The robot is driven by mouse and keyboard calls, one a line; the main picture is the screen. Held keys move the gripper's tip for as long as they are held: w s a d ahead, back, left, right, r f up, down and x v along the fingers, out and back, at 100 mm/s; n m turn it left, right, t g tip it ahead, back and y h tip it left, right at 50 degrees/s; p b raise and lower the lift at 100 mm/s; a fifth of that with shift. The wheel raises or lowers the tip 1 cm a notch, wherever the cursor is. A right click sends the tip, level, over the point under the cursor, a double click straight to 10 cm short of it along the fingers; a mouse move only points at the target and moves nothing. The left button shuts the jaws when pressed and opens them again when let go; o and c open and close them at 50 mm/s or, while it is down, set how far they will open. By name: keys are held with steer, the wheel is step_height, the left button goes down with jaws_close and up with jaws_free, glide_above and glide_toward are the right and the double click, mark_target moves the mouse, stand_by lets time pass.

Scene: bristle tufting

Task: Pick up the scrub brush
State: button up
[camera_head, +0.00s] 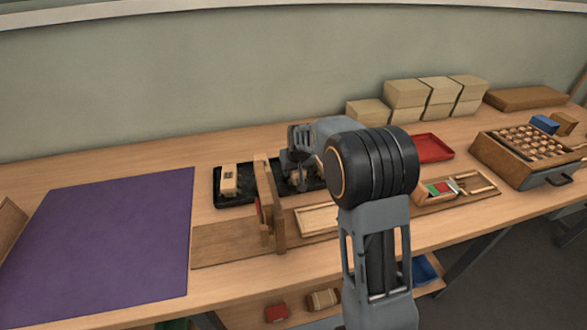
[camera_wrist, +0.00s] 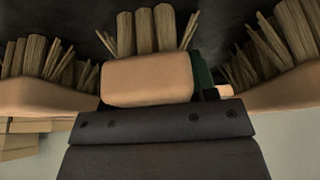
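In the head view a black tray (camera_head: 240,201) lies on the bench behind an upright wooden fixture. A small pale wooden brush-like block (camera_head: 229,180) sits at its left end. My gripper (camera_head: 298,178) is down over the tray's right part, with pale wood just under it, partly hidden by my arm. In the wrist view a wooden brush block (camera_wrist: 147,80) with upright tan bristles (camera_wrist: 147,30) is close ahead of the dark gripper body. More bristled wooden blocks (camera_wrist: 45,95) (camera_wrist: 275,90) flank it. The fingertips are not clear, so I cannot tell whether they grip it.
The upright wooden fixture (camera_head: 270,205) stands close left of my gripper. A purple mat (camera_head: 110,235) covers the left bench. To the right are a red tray (camera_head: 431,148), a wooden tray with small parts (camera_head: 455,190) and a compartment box (camera_head: 520,152). Stacked pale boxes (camera_head: 405,95) stand behind.

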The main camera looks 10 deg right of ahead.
steer(key=c, duration=0.5)
steer(key=shift+r, duration=0.15)
steer(key=shift+r, duration=0.2)
steer(key=r, duration=0.3)
steer(key=shift+s+r+p, duration=0.25)
steer(key=shift+r+p, duration=0.15)
steer(key=s+r, duration=0.2)
steer(key=s+d+r, duration=0.1)
steer(key=s+r, duration=0.1)
steer(key=r, duration=0.1)
steer(key=shift+s+r, duration=0.15)
steer(key=shift+s, duration=0.15)
steer(key=s+d+r, duration=0.1)
steer(key=s+r, duration=0.2)
steer(key=s, duration=0.5)
steer(key=shift+s+d+r, duration=0.3)
steer(key=shift+s+d, duration=0.05)
steer(key=shift+d, duration=0.05)
